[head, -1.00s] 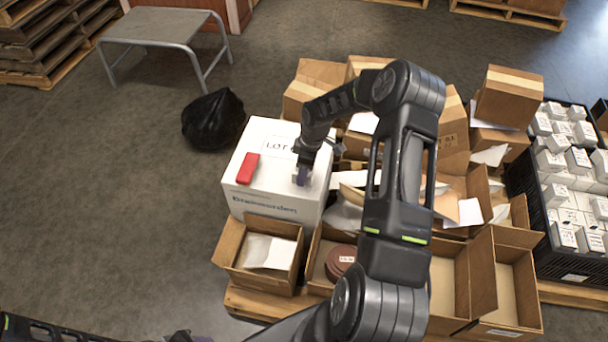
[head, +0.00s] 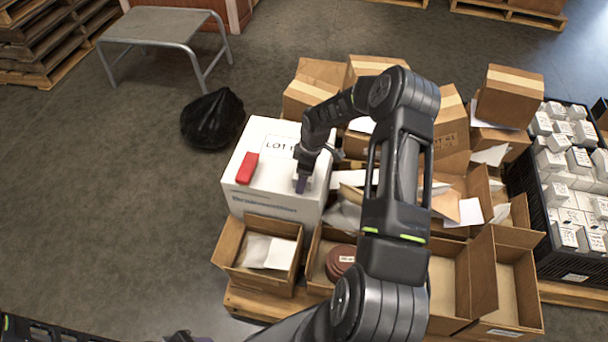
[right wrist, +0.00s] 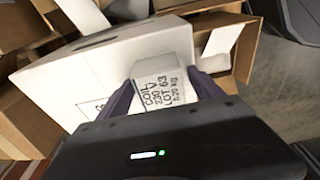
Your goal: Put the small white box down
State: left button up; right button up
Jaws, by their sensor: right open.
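The small white box (right wrist: 164,82), printed "COIL", "LOT 63" and "0.20 kg", is between the fingers of my right gripper (right wrist: 160,95) in the right wrist view. The jaws are open around it. It appears to rest on the top of a large white carton (right wrist: 60,85); contact beneath it is hidden. In the head view, my right gripper (head: 303,183) is over the near right part of that carton (head: 275,187), and it mostly hides the small box. My left gripper (head: 187,337) barely shows at the bottom edge, its jaws unclear.
A red object (head: 247,168) lies on the carton's left part. Open brown boxes (head: 270,258) stand in front and to the right. A black crate (head: 570,180) of white boxes is far right. A black bag (head: 212,119) and a grey table (head: 160,27) stand left on the floor.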

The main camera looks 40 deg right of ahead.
notch_tip(320, 180, up, 12)
jog(key=s+d+p, duration=0.1)
jog(key=shift+s, duration=0.25)
dwell(1.0)
jog(key=s+a+f+m+y, duration=0.15)
jog(key=a+f, duration=0.35)
jog(key=a, duration=0.6)
jog(key=s+a+f+m+y, duration=0.15)
jog(key=a+f, duration=0.25)
jog(key=a, duration=0.7)
jog(key=s+a+f+m, duration=0.2)
jog(key=s+a+m, duration=0.1)
jog(key=s+a, duration=0.4)
jog(key=s+a+f+m, duration=0.3)
jog(key=s+a, duration=0.4)
jog(key=s, duration=0.5)
jog(key=shift+a+f+m+g, duration=0.25)
jog(key=shift+a+m+g, duration=0.05)
jog(key=shift+a, duration=0.1)
